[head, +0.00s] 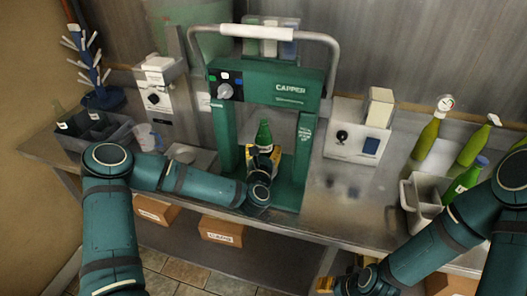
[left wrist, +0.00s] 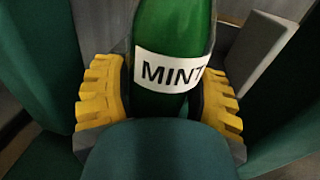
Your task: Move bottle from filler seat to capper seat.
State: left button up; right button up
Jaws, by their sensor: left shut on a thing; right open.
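My left gripper (head: 262,158) is shut on a green bottle (head: 264,134) inside the frame of the green capper (head: 280,92). The bottle is upright between the capper's two posts. In the left wrist view, yellow ridged fingers (left wrist: 160,95) clasp the bottle (left wrist: 172,105), which has a white label reading MINT. The bottle's base is hidden by my gripper, so I cannot tell whether it touches the capper seat. My right gripper (head: 338,284) is open and empty, low in front of the bench edge. A grey-white machine (head: 160,95), possibly the filler, stands left of the capper.
A grey box machine (head: 356,138) stands right of the capper. Several green bottles (head: 428,136) and a pale bin (head: 421,200) are at the right. A dark crate (head: 95,142) and a bottle tree (head: 90,65) are at the left. Bare bench (head: 345,195) lies right of the capper.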

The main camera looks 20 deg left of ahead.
pick_arm(q)
jog(key=shift+f+b, duration=1.05)
jog(key=shift+b, duration=0.75)
dwell(1.9)
jog(key=o, duration=1.4)
jog(key=shift+f, duration=0.1)
jog(key=shift+s, duration=0.2)
jog(key=s, duration=0.4)
jog(key=s+d, duration=0.1)
jog(key=s, duration=0.6)
jog(key=shift+s+d+r, duration=0.2)
jog(key=shift+s+d, duration=0.1)
